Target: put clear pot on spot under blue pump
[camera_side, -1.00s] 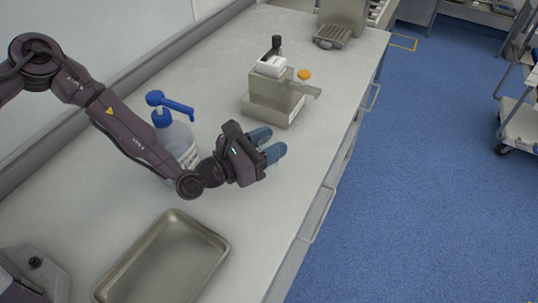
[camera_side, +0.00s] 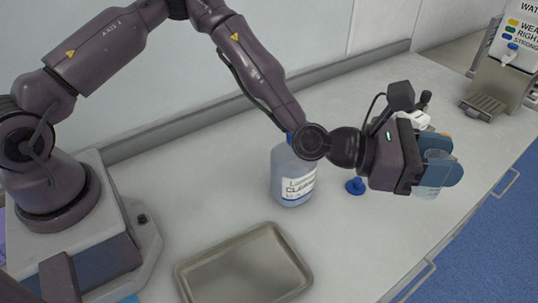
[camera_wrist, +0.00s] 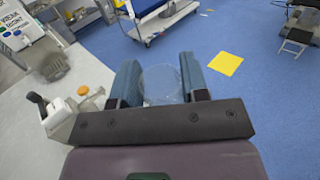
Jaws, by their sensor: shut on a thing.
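My gripper (camera_side: 446,164) is shut on the clear pot (camera_side: 428,191), held above the counter in the right half of the side view. The pot also shows between the two blue fingers in the wrist view (camera_wrist: 162,85). The labelled bottle (camera_side: 293,178) stands on the counter to the left of my gripper, and my arm hides its top and most of its blue pump. A small blue piece (camera_side: 355,186) shows between bottle and gripper. I cannot tell whether it is part of the pump. The spot under the pump is not clearly visible.
An empty metal tray (camera_side: 245,268) lies in front of the bottle. A device with an orange knob (camera_wrist: 83,91) stands at the left in the wrist view. A dispenser with a sign (camera_side: 506,62) is at the far right. The counter drops to a blue floor.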

